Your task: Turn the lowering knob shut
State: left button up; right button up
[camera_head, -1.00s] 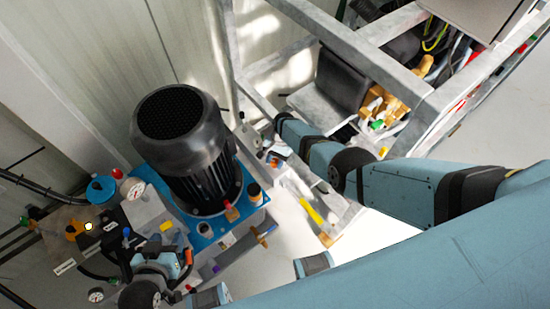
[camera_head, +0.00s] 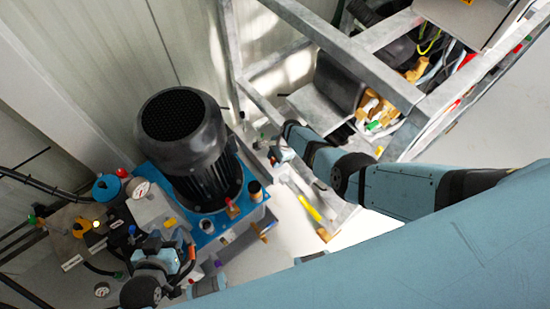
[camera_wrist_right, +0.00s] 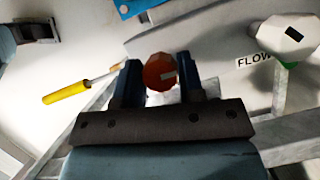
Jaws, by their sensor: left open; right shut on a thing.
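In the right wrist view a red-orange faceted knob (camera_wrist_right: 161,72) with a small pale mark sits between the two dark fingers of my right gripper (camera_wrist_right: 161,82), which is shut on it. In the head view my right gripper (camera_head: 281,152) reaches down beside the metal frame, right of the black motor; the knob is too small to make out clearly there. My left gripper (camera_head: 165,248) is at the lower left, over the pump block, open. Whether its fingers touch anything there is unclear.
A pale faceted knob (camera_wrist_right: 288,36) stands by a "FLOW" label. A yellow-handled tool (camera_wrist_right: 66,93) lies left of the fingers. The black motor (camera_head: 182,125) stands on a blue base. The grey frame (camera_head: 340,50) bounds the right arm; pale floor shows at right.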

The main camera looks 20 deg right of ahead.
pick_arm(q)
jog(key=shift+s+d, duration=0.1)
dwell(0.3)
jog(key=shift+d, duration=0.15)
pick_arm(e)
jog(key=o, duration=0.9)
jog(key=shift+d+r+p, duration=0.15)
jog(key=shift+r+p, duration=0.15)
jog(key=shift+r, duration=0.05)
pick_arm(q)
jog(key=shift+m, duration=0.3)
jog(key=r+p, duration=0.1)
jog(key=p, duration=0.1)
jog(key=r+p, duration=0.4)
jog(key=shift+s+a+r, duration=0.15)
jog(key=shift+s+a, duration=0.1)
jog(key=shift+a, duration=0.15)
pick_arm(e)
jog(key=v, duration=1.3)
jog(key=shift+r, duration=0.1)
pick_arm(q)
jog(key=shift+r, duration=0.1)
